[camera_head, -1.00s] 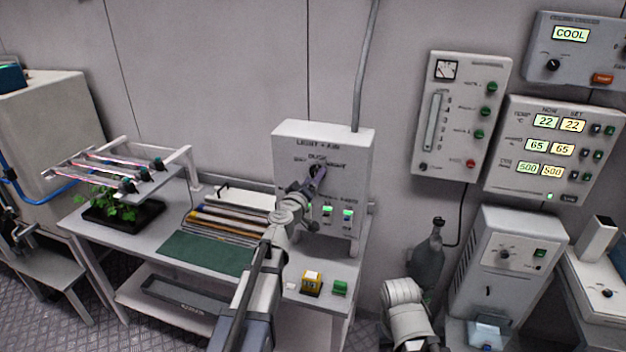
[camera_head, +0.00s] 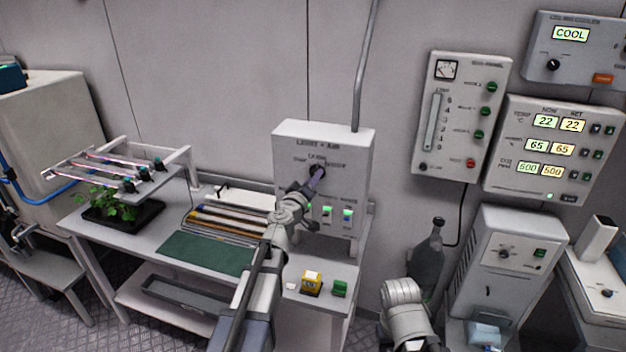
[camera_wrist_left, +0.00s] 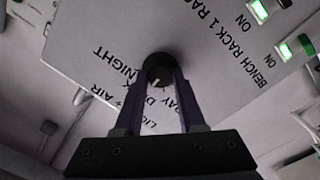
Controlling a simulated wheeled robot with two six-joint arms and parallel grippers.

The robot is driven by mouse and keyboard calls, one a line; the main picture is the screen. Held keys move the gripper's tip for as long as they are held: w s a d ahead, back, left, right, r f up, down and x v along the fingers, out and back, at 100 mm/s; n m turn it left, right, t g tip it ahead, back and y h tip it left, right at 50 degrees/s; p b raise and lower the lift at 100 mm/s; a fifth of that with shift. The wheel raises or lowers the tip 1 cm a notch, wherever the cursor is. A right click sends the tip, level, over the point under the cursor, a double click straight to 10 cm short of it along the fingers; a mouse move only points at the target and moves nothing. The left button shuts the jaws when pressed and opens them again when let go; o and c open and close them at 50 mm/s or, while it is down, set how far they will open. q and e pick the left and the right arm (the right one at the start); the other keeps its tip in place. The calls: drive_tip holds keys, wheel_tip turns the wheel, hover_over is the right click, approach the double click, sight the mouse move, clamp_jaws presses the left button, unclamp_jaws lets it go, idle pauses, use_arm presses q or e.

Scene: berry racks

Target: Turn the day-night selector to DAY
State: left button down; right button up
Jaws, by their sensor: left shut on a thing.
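The day-night selector (camera_head: 317,170) is a round black knob on the front of the white LIGHT + AIR box (camera_head: 355,150). My left gripper (camera_head: 316,178) is at the knob. In the left wrist view its two dark fingers (camera_wrist_left: 159,92) are closed on opposite sides of the selector knob (camera_wrist_left: 158,66). A small pale mark shows between the fingers, on the side of the partly hidden middle label. The NIGHT label (camera_wrist_left: 118,68) is left of the knob and the DAY label (camera_wrist_left: 184,103) is right of it, partly covered. The exact setting cannot be told. My right gripper is out of view.
Lit green bench-rack switches (camera_head: 337,214) sit below the selector.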

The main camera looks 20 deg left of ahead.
use_arm(q)
drive_tip(key=n, duration=0.9)
drive_tip(key=shift+n+b, duration=0.4)
idle(0.4)
drive_tip(key=c, duration=0.5)
unclamp_jaws()
drive_tip(key=s, duration=0.8)
drive_tip(key=shift+a+f, duration=0.2)
drive_tip(key=shift+a, duration=0.05)
